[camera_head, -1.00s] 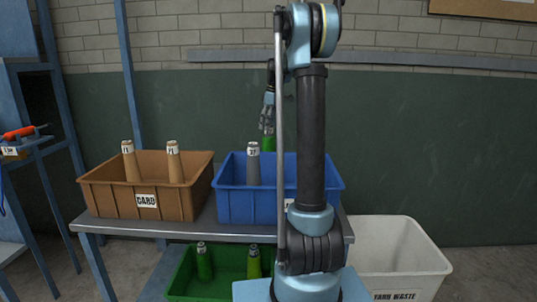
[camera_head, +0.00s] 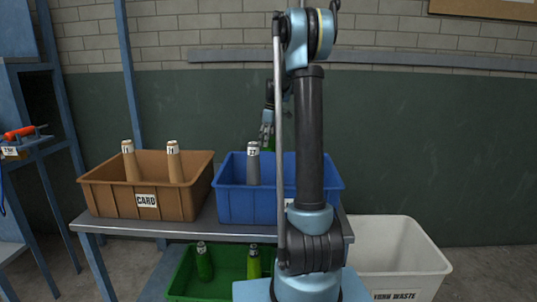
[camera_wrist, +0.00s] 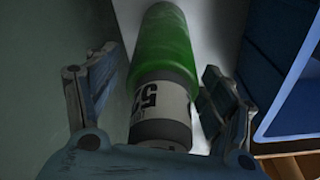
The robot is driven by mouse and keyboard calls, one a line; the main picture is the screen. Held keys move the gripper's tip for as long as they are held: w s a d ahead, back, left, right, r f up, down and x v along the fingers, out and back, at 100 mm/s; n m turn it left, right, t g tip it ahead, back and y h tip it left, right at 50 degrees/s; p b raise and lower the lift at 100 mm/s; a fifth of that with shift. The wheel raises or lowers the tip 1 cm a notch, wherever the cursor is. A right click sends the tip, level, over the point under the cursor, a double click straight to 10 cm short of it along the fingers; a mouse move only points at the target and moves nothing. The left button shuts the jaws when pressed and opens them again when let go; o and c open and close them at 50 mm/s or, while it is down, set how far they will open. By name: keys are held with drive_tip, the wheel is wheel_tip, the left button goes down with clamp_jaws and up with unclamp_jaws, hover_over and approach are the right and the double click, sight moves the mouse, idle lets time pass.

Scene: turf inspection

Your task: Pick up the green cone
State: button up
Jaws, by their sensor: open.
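A green cone (camera_wrist: 165,40) with a white numbered label band fills the middle of the wrist view. My open gripper (camera_wrist: 160,82) has one finger on each side of it, with a gap showing to the left and a narrower one to the right. In the head view my gripper (camera_head: 267,130) is behind the blue crate (camera_head: 235,205), pointing down. Only a sliver of the green cone (camera_head: 270,144) shows there, just above the crate's back rim. Its lower part is hidden by the crate.
The blue crate's wall is close on the right in the wrist view. A grey cone (camera_head: 253,165) stands in that crate. A brown crate (camera_head: 105,195) holds two brown cones. A green crate (camera_head: 210,294) with two green cones sits below, and a white bin (camera_head: 405,255) stands right.

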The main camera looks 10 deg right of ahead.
drive_tip(key=c, duration=1.5)
